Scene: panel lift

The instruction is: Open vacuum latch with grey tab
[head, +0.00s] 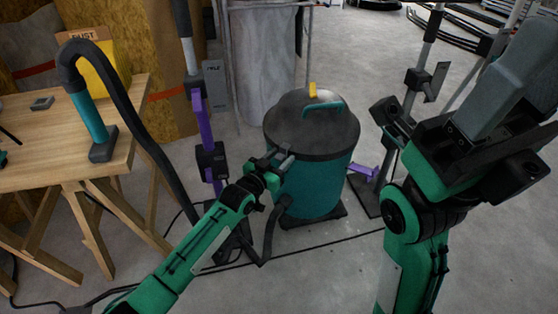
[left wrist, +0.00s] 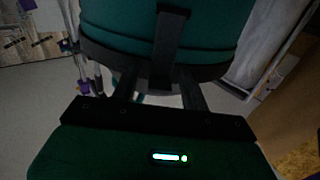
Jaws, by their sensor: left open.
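The shop vacuum (head: 312,190) is a teal drum with a dark grey lid, standing on the floor. A dark vertical latch strap (left wrist: 172,35) runs down the teal drum in the left wrist view. I cannot make out a grey tab on it clearly. My left gripper (head: 284,160) is at the drum's left front side, just below the lid rim. It is open, and its fingers (left wrist: 160,82) stand either side of the strap's lower end. I cannot tell whether they touch it.
A yellow tab (head: 312,90) and teal handle (head: 322,108) are on the lid. A black hose (head: 135,120) runs from the wooden table (head: 60,165) at left. Poles with dark clamps (head: 211,160) and purple parts flank the vacuum. Open concrete floor lies in front.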

